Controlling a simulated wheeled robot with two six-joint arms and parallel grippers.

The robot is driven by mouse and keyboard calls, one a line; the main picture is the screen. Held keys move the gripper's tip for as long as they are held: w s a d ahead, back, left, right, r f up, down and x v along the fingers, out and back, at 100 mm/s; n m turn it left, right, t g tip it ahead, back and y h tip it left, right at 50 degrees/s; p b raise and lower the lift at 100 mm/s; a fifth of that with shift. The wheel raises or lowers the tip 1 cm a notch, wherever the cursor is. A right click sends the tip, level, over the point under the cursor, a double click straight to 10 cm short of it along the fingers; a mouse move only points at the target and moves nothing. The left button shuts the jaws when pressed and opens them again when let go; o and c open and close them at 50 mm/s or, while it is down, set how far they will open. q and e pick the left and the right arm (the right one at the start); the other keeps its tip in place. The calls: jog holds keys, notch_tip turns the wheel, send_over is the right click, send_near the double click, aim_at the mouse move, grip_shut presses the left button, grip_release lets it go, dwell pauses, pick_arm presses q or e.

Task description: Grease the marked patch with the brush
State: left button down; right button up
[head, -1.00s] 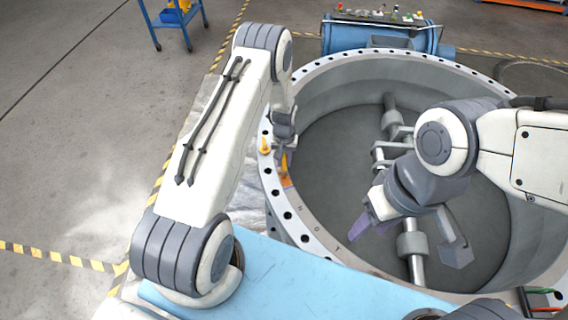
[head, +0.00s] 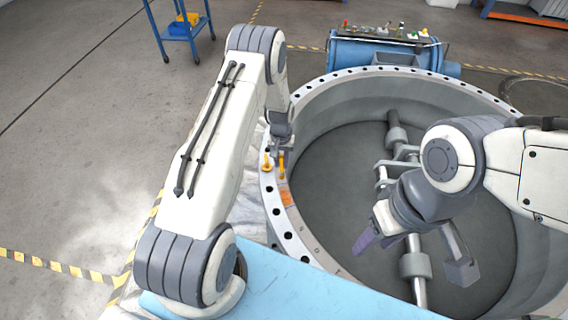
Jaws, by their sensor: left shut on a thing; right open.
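The marked patch (head: 286,197) is a small orange area on the pale flange rim of the large round valve (head: 301,225). My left gripper (head: 280,149) is above the rim, shut on a yellow-orange brush (head: 281,166) that points downward. The brush's lower end is just beyond the patch's far edge; I cannot tell whether it touches the rim. A yellow-orange piece (head: 267,163) stands on the rim just left of the brush.
A metal shaft (head: 413,246) with brackets crosses the valve opening. A light blue surface (head: 275,285) lies in front. A blue unit (head: 352,57) with small items on top is behind the valve, and a blue cart (head: 178,33) stands far left on open floor.

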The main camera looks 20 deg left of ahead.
aim_at(282, 156)
pick_arm(q)
jog(key=shift+r+p, duration=0.85)
jog(key=shift+r, duration=0.85)
jog(key=shift+d, duration=0.1)
